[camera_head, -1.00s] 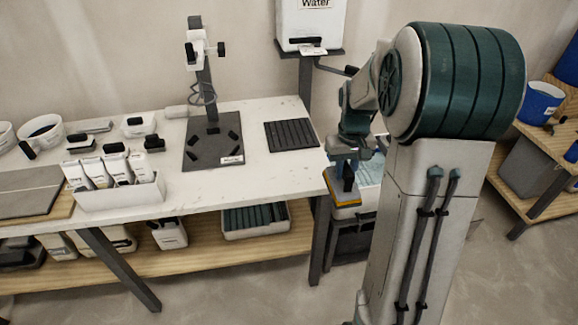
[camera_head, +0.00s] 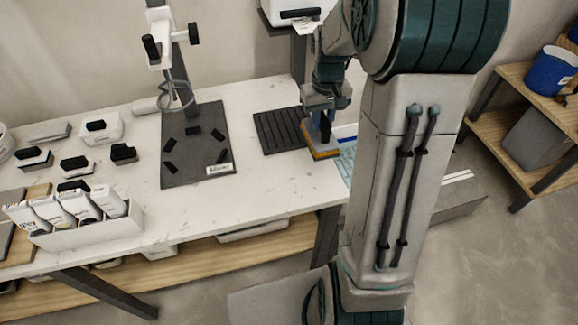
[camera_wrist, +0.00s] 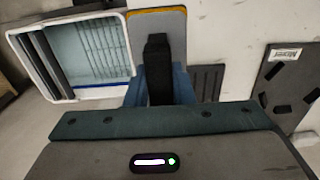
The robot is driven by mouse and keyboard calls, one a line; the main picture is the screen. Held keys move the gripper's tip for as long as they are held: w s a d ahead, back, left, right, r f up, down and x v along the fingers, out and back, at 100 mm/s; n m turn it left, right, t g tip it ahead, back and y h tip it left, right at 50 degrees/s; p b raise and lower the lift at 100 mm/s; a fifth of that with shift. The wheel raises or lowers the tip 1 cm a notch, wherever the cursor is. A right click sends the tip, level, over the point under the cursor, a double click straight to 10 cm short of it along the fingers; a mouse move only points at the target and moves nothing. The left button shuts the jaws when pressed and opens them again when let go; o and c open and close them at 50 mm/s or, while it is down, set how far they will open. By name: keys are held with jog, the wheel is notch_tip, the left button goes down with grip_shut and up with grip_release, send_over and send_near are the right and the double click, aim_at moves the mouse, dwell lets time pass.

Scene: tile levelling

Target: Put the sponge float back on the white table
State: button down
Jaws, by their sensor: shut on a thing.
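The sponge float (camera_head: 324,155) has a grey-blue plate, an orange-yellow edge and a dark handle. My gripper (camera_head: 325,128) is shut on its handle. The float is at the right end of the white table (camera_head: 240,180), just right of the black ribbed mat (camera_head: 278,131); I cannot tell whether it touches the table top. In the wrist view the float (camera_wrist: 172,28) lies beyond my gripper (camera_wrist: 158,80), between a water tub and the white table (camera_wrist: 228,82). My gripper hides part of its plate.
The water tub (camera_wrist: 95,58) with a white rim is left of the float in the wrist view. A dark stand base (camera_head: 195,145) is left of the mat. The table front between the white box (camera_head: 85,232) and the right end is clear.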

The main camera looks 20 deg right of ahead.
jog(key=shift+s+a+f+p, duration=0.15)
jog(key=shift+s+a+f, duration=0.6)
jog(key=shift+a+f, duration=0.85)
jog(key=shift+s+a+f+p, duration=0.1)
jog(key=shift+s+a+f, duration=0.6)
jog(key=shift+a+f, duration=0.85)
jog(key=shift+s+a+f+p, duration=0.15)
jog(key=shift+s+a+f, duration=0.6)
jog(key=shift+a+f, duration=0.8)
jog(key=shift+d+f, duration=0.25)
jog(key=shift+f, duration=0.1)
jog(key=c, duration=1.3)
grip_release()
jog(key=shift+o, duration=0.2)
